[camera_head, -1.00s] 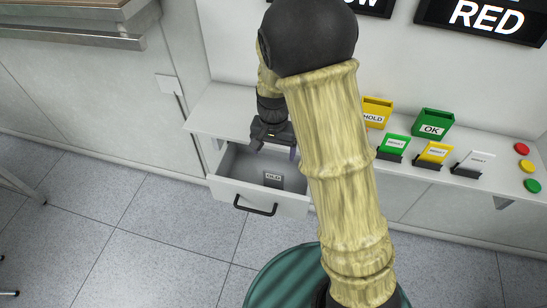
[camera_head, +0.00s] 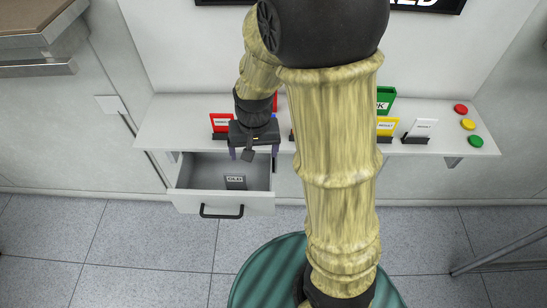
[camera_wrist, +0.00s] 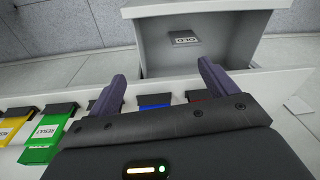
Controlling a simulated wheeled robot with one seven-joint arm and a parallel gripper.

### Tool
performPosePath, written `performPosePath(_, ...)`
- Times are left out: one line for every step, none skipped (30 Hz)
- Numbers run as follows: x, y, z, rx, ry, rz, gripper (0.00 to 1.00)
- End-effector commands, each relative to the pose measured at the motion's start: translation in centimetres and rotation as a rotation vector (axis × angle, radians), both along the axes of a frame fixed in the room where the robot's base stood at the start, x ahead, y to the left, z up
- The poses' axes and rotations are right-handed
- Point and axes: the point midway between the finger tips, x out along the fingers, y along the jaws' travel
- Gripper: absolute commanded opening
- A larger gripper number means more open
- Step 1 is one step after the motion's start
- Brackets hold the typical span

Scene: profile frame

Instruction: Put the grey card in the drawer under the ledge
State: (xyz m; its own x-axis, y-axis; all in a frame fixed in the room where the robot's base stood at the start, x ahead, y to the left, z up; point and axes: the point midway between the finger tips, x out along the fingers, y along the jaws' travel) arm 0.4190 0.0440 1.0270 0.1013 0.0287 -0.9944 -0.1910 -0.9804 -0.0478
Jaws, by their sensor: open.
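A dark grey card (camera_head: 235,182), its label reading what looks like OLD, lies in the open drawer (camera_head: 262,203) under the ledge (camera_head: 180,126). The card also shows in the wrist view (camera_wrist: 185,38), inside the drawer (camera_wrist: 205,8). A pale, whitish card (camera_head: 422,129) stands in a dark holder toward the ledge's right end. My gripper (camera_head: 254,154) is open, over the ledge's front edge and above the drawer's right side. In the wrist view its fingers (camera_wrist: 160,88) are apart with nothing between them.
A red card (camera_head: 221,121) stands left of my gripper. Yellow (camera_head: 386,126) and green cards stand along the ledge; a blue one (camera_wrist: 155,100) shows between my fingers' lines of sight. Round buttons (camera_head: 468,124) sit at the right end. My arm hides the ledge's middle.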

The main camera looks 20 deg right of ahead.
Motion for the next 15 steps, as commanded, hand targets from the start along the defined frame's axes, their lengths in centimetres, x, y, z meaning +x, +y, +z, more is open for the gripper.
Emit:
performPosePath(-1.4, -1.2, 0.9, -0.002, -0.028, 0.026, 0.85)
performPosePath(-2.3, -1.7, 1.3, -0.006, -0.044, 0.047, 0.85)
performPosePath(-3.3, -2.4, 1.8, -0.015, -0.064, 0.075, 0.85)
performPosePath(-4.1, -2.9, 2.1, -0.022, -0.078, 0.095, 0.85)
performPosePath(-4.7, -3.3, 2.3, -0.028, -0.091, 0.114, 0.85)
performPosePath(-5.6, -3.7, 2.5, -0.037, -0.105, 0.138, 0.85)
performPosePath(-6.1, -4.0, 2.6, -0.043, -0.113, 0.151, 0.85)
performPosePath(-6.5, -4.2, 2.8, -0.049, -0.121, 0.162, 0.85)
performPosePath(-6.9, -4.3, 2.8, -0.055, -0.127, 0.177, 0.85)
performPosePath(-7.1, -4.4, 2.9, -0.058, -0.13, 0.183, 0.85)
performPosePath(-7.2, -4.5, 2.9, -0.06, -0.132, 0.187, 0.85)
performPosePath(-7.3, -4.5, 2.9, -0.061, -0.133, 0.191, 0.85)
performPosePath(-7.3, -4.5, 2.9, -0.061, -0.133, 0.192, 0.85)
performPosePath(-7.3, -4.5, 2.9, -0.061, -0.133, 0.192, 0.85)
performPosePath(-7.2, -4.5, 2.9, -0.061, -0.133, 0.192, 0.85)
